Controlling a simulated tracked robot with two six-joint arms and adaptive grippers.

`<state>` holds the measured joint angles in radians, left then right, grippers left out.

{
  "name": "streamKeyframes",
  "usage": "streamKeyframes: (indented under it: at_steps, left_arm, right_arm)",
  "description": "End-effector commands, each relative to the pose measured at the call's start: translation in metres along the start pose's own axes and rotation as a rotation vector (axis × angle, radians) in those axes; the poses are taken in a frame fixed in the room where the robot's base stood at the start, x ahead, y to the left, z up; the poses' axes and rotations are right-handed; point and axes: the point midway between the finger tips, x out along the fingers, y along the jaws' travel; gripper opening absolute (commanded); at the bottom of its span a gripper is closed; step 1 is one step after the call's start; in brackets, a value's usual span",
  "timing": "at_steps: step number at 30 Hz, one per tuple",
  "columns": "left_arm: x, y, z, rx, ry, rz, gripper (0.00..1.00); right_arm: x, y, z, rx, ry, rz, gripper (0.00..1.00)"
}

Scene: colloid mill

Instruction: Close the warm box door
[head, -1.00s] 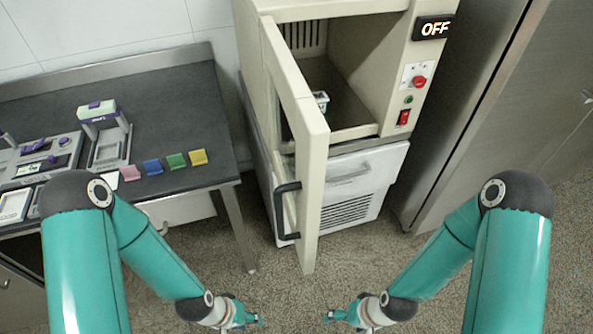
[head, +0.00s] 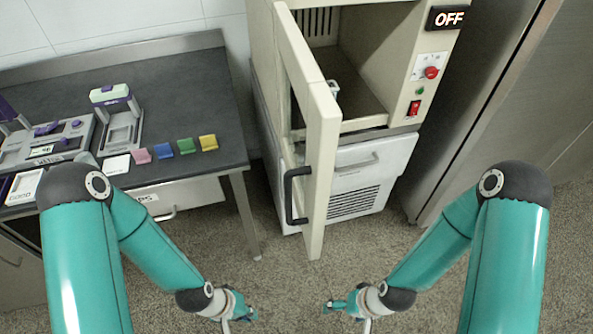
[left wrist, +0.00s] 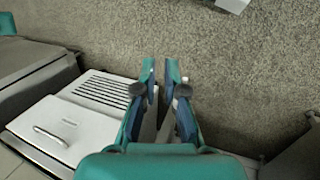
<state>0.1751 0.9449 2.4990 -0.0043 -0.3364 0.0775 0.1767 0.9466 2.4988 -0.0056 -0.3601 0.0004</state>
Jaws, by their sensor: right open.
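The warm box (head: 425,45) is a beige cabinet whose door (head: 322,150) stands wide open, hinged on the left and swung out toward me. A black handle (head: 289,197) is on the door's left-facing side. My left gripper (head: 250,312) is low in the head view, below and left of the door and apart from it. In the left wrist view its two fingers (left wrist: 160,75) are parted with nothing held between them. My right gripper (head: 332,306) is open and empty, below and right of the door's bottom edge.
A white vented unit (head: 370,165) is under the warm box, and shows in the left wrist view (left wrist: 85,115). A dark bench (head: 190,90) with devices and small coloured blocks stands left. A steel cabinet (head: 500,110) stands right. The floor before the door is clear.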

Motion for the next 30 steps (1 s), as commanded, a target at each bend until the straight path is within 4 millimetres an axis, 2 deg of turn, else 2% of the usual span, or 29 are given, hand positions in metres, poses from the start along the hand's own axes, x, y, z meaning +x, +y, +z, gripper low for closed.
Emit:
streamKeyframes:
  at_steps: [5, 8, 11, 14, 17, 18, 21, 24, 27, 30]
  left_arm:
    - [-0.003, -0.005, 0.034, -0.332, -0.166, -0.054, 0.00]
    - [-0.018, -0.001, 0.043, -0.623, -0.255, -0.103, 0.00]
    - [-0.056, 0.017, 0.034, -0.939, -0.312, -0.125, 0.00]
    - [-0.111, 0.051, 0.015, -1.237, -0.361, -0.095, 0.00]
    - [-0.174, 0.089, -0.007, -1.450, -0.408, -0.013, 0.00]
    - [-0.201, 0.105, -0.016, -1.507, -0.425, 0.033, 0.00]
    - [-0.264, 0.137, -0.034, -1.560, -0.435, 0.163, 0.00]
    - [-0.311, 0.155, -0.049, -1.539, -0.389, 0.279, 0.00]
    - [-0.339, 0.163, -0.055, -1.507, -0.343, 0.341, 0.00]
    - [-0.351, 0.167, -0.056, -1.490, -0.325, 0.366, 0.00]
  right_arm:
    - [0.000, 0.000, 0.000, 0.000, 0.000, 0.000, 0.85]
    - [-0.002, -0.001, 0.000, 0.000, 0.000, 0.000, 0.85]
    - [-0.011, -0.004, 0.000, 0.000, 0.000, 0.000, 0.85]
    - [-0.024, -0.009, 0.000, 0.000, 0.000, 0.000, 0.85]
    - [-0.038, -0.014, 0.000, 0.000, 0.000, 0.000, 0.85]
    - [-0.043, -0.016, 0.000, 0.000, 0.000, 0.000, 0.85]
    - [-0.056, -0.020, 0.000, 0.000, 0.000, 0.000, 0.85]
    - [-0.066, -0.024, 0.000, 0.000, 0.000, 0.000, 0.85]
    - [-0.072, -0.026, 0.000, 0.000, 0.000, 0.000, 0.85]
    - [-0.075, -0.027, 0.000, 0.000, 0.000, 0.000, 0.85]
